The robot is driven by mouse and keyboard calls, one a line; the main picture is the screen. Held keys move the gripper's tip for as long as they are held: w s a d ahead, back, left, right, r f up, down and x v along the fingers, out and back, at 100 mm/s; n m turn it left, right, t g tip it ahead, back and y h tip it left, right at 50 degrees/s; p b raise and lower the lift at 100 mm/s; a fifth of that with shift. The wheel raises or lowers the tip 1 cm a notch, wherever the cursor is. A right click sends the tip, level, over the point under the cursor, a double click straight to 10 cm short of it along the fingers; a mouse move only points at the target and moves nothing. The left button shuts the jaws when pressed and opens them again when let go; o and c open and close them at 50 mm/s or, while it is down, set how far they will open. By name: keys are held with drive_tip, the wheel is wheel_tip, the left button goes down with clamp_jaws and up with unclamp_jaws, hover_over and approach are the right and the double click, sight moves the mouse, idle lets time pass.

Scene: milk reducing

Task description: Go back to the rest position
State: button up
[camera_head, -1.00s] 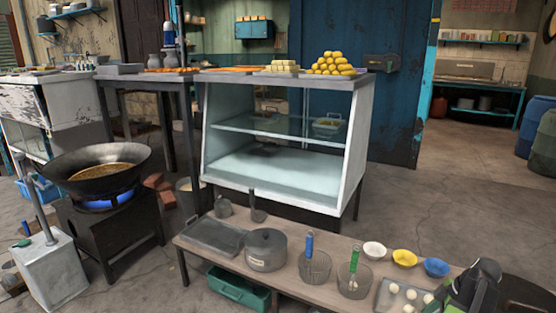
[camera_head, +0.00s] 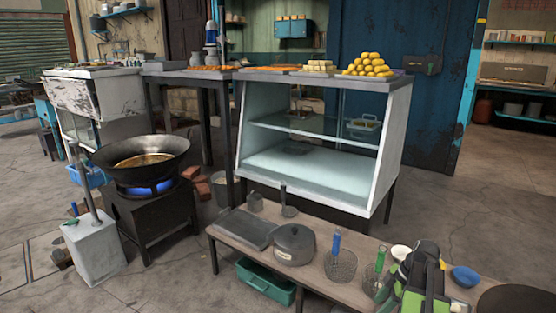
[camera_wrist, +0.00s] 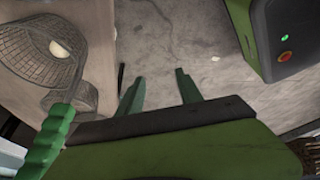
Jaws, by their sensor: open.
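My gripper (camera_wrist: 158,88) shows in the wrist view with its two green fingers apart and nothing between them. Bare grey floor lies behind the fingers. In the head view my green and black arm is folded at the bottom right, in front of the low table's right part. It hides part of the bowls there. The gripper's fingers cannot be made out in the head view.
A low table (camera_head: 325,280) holds a lidded pot (camera_head: 294,243), a blue-handled strainer (camera_head: 340,262) and a green-handled strainer (camera_head: 377,275), whose handle is close left of my gripper in the wrist view (camera_wrist: 45,143). A wok (camera_head: 142,158) sits over a blue flame.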

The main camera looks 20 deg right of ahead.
drive_tip(key=w+a+n+g, duration=0.1)
drive_tip(key=w+a, duration=0.3)
drive_tip(key=a, duration=0.6)
drive_tip(key=w+a+n+g, duration=0.1)
drive_tip(key=w+a, duration=0.3)
drive_tip(key=a, duration=0.6)
drive_tip(key=a+m+h+p, duration=0.1)
drive_tip(key=a+m+h, duration=0.3)
drive_tip(key=a, duration=1.4)
wheel_tip(320, 180, up, 38)
drive_tip(key=d+m+p, duration=0.1)
drive_tip(key=m+p, duration=0.9)
drive_tip(key=p, duration=2.8)
drive_tip(key=shift+s+d+f, duration=0.25)
drive_tip(key=shift+s, duration=0.05)
